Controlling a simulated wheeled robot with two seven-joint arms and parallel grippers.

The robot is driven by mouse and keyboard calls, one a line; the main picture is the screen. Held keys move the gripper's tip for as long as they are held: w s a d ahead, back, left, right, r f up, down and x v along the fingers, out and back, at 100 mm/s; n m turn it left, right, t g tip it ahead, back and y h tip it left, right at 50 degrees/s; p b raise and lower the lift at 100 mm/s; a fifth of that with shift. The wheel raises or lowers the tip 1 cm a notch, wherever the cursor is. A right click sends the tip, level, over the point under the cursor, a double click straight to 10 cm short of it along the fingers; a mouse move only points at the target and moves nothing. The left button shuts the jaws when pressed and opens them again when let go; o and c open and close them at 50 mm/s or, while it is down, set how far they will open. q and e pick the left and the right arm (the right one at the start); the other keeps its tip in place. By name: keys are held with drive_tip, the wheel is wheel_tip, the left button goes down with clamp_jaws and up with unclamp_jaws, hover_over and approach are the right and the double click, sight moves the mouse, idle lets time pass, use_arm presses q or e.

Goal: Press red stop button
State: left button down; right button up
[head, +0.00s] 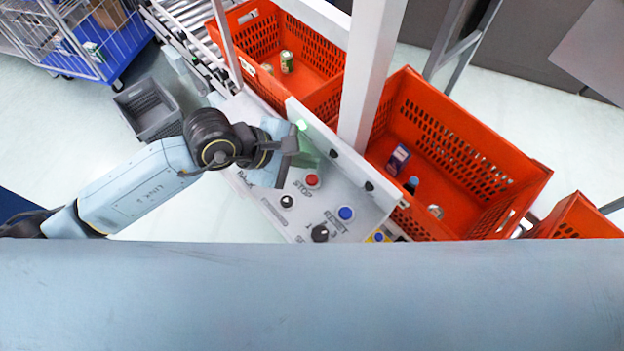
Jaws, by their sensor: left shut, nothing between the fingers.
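The red stop button (312,180) sits on a sloped grey control panel (272,203), above the printed word STOP. It is uncovered in the head view. My left gripper (291,150) is over the upper end of the panel, just above and left of the red button in the picture. It is shut and empty, and appears apart from the button. A green glow shows beside its fingers, and the arm hides that part of the panel. My right gripper is not in view.
The panel also has a blue reset button (346,213), a black knob (319,233) and a small selector (287,201). A white post (371,75) rises behind it, between orange totes (440,110) holding a few items. A grey crate (148,108) stands on the floor at left.

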sight(306, 180)
use_arm(q)
drive_tip(key=shift+f+b, duration=1.35)
drive_tip(key=shift+f, duration=0.55)
drive_tip(key=shift+f, duration=0.1)
idle(0.4)
drive_tip(key=shift+f+b, duration=0.3)
drive_tip(key=shift+b, duration=0.15)
drive_tip(key=shift+f+b, duration=0.5)
idle(0.5)
drive_tip(key=shift+r, duration=0.1)
drive_tip(key=shift+r+p, duration=0.6)
drive_tip(key=shift+r, duration=0.2)
drive_tip(key=shift+r, duration=0.15)
